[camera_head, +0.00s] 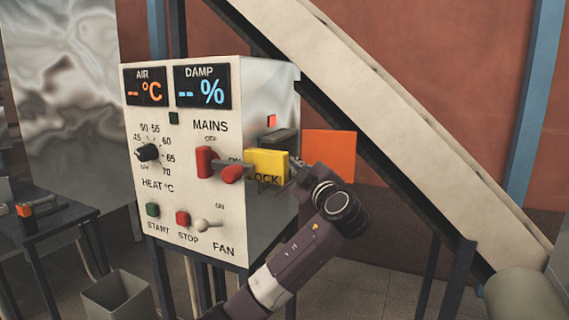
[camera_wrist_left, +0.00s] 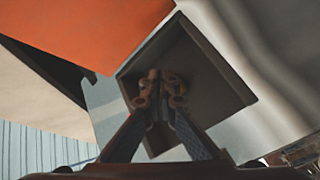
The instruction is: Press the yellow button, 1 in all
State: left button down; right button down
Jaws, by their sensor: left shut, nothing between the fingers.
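In the left wrist view a dark grey square box (camera_wrist_left: 215,85) is fixed on the pale side of the cabinet. In the head view the grey box (camera_head: 280,140) is half hidden behind a yellow block marked LOCK (camera_head: 266,166). My left gripper (camera_head: 297,170) reaches it from the right. My right gripper is not in view.
The white control cabinet (camera_head: 185,125) carries a red MAINS handle (camera_head: 205,162), a heat knob (camera_head: 147,152), and START and STOP buttons. An orange panel (camera_head: 330,155) stands behind my gripper. A sloping conveyor (camera_head: 400,110) runs at right. A bin (camera_head: 118,297) stands lower left.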

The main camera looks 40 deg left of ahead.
pick_arm(q)
jog(key=shift+s+a+b, duration=0.15)
jog(key=shift+a+b, duration=0.2)
jog(key=shift+a, duration=0.1)
dwell(0.3)
jog(key=shift+d, duration=0.15)
jog(key=shift+w+d+b, duration=0.25)
jog(key=shift+d+b, duration=0.2)
jog(key=shift+d, duration=0.35)
jog(key=shift+w+d+b, duration=0.2)
jog(key=shift+d+b, duration=0.1)
jog(key=shift+d, duration=0.5)
jog(key=shift+w+d+b, duration=0.15)
jog(key=shift+d+b, duration=0.1)
jog(key=shift+d, duration=0.6)
jog(key=shift+w+d+b, duration=0.2)
jog(key=shift+d+b, duration=0.1)
jog(key=shift+d, duration=0.5)
